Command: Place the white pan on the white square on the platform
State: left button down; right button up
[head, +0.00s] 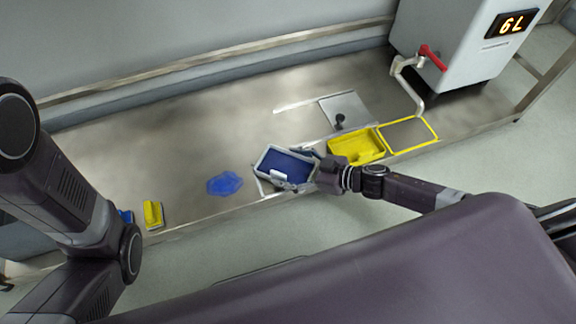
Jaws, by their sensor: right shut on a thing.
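The white pan (262,158), a rectangular tray with blue filling its inside, is at the front of the steel platform (160,130). My right gripper (312,171) is shut on the pan's right side. White lines (261,187), seemingly part of the white square, show at the pan's lower left; the pan and gripper hide the rest. The pan looks slightly turned against these lines. I cannot tell whether it rests on the platform or hangs just above it. My left arm is at the left, but its gripper is out of view.
A yellow pan (357,146) stands right of my right gripper, beside a yellow square outline (436,133) below a red-handled tap (432,58). A plate with a dark knob (340,118) lies behind. A blue puddle (224,184) and yellow block (153,214) are left.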

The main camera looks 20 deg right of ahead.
jog(key=o, duration=1.4)
